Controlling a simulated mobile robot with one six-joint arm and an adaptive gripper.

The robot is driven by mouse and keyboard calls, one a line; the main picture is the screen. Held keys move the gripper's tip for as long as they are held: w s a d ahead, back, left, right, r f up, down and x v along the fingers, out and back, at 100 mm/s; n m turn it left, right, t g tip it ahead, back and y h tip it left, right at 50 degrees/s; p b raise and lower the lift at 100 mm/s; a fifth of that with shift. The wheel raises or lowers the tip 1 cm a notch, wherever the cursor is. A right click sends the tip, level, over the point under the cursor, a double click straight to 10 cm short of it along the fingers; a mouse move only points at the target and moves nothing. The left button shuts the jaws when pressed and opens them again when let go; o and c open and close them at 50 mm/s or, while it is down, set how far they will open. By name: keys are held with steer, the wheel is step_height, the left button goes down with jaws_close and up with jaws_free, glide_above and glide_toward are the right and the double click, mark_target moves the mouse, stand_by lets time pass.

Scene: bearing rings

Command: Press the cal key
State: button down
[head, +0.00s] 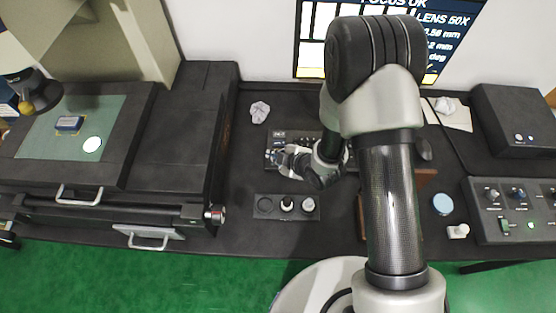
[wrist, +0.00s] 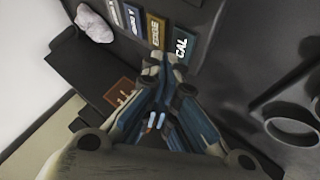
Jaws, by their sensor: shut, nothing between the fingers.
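The cal key (wrist: 183,46) is a dark teal key with white CAL lettering, at the end of a row of keys in the wrist view. The key panel (head: 275,157) lies mid-bench in the head view, partly hidden by my arm; I cannot make out the cal key there. My gripper (wrist: 158,68) is shut and empty, its fingertips close beside the cal key and the brown key (wrist: 157,31). I cannot tell whether they touch. In the head view my gripper (head: 287,153) is over the panel.
A crumpled white thing (head: 260,111) lies behind the panel. A dark holder (head: 265,215) with small round parts stands in front. A control box (head: 515,215) with knobs is at right. A large dark instrument (head: 190,150) fills the left.

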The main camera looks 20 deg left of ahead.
stand_by(0.3)
steer(key=shift+f+b, duration=0.45)
steer(key=shift+b, duration=0.1)
steer(key=shift+f+b, duration=0.3)
steer(key=shift+b, duration=0.1)
stand_by(0.4)
stand_by(0.4)
steer(key=shift+r+p, duration=0.45)
steer(key=shift+r, duration=0.3)
steer(key=shift+r+p, duration=1.55)
steer(key=shift+r, duration=0.95)
